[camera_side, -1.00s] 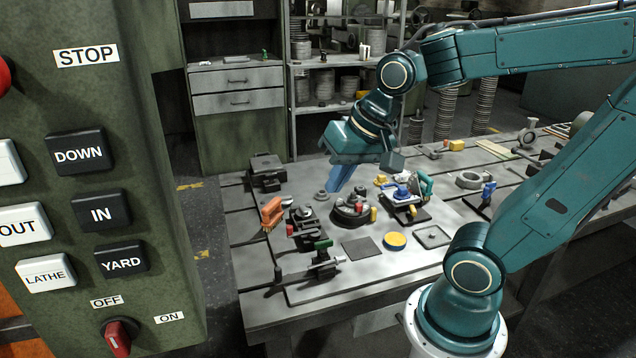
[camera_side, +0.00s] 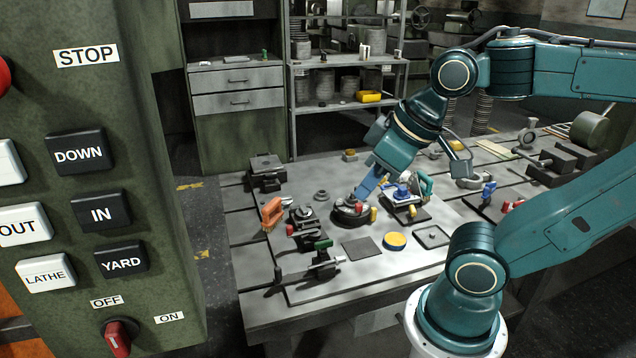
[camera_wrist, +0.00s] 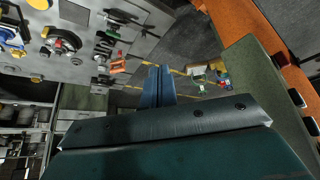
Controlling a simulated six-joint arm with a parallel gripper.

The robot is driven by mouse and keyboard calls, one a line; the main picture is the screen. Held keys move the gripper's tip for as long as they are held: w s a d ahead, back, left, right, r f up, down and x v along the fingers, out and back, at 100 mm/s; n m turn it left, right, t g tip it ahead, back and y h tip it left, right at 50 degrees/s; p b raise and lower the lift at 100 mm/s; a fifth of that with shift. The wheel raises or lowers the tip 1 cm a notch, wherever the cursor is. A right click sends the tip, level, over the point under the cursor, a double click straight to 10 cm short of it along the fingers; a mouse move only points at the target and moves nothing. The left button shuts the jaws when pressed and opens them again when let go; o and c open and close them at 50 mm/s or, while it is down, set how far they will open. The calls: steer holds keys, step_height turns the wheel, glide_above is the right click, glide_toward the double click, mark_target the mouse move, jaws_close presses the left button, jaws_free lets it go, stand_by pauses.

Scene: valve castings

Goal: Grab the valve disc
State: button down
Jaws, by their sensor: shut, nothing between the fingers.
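My gripper (camera_side: 366,188) is shut and empty, its blue fingers pointing down and left, and it appears just above or behind the round dark fixture (camera_side: 342,219) in the side view. In the wrist view the fingers (camera_wrist: 158,72) lie together with nothing between them. I cannot tell for sure which round part is the valve disc. A flat yellow-topped disc (camera_side: 394,240) lies nearer the front of the table, and a small grey round part (camera_side: 321,195) lies left of the fingers. The round fixture also shows in the wrist view (camera_wrist: 66,42), left of the fingers.
A dark square plate (camera_side: 362,248) lies near the front. A blue-and-white part (camera_side: 402,193) stands right of the fingers. The table's front strip (camera_side: 340,304) is clear.

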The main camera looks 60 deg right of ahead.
steer(key=c, duration=2.2)
jaws_free()
steer(key=c, duration=0.7)
jaws_free()
steer(key=shift+o, duration=0.2)
steer(key=w+d+r+m+g, duration=0.25)
steer(key=w+d, duration=0.25)
steer(key=w, duration=0.7)
steer(key=m+g, duration=0.3)
steer(key=m, duration=0.4)
glide_above(304, 208)
step_height(304, 208, down, 23)
steer(key=shift+n, duration=0.25)
steer(key=shift+s+f, duration=0.1)
steer(key=shift+f, duration=4.05)
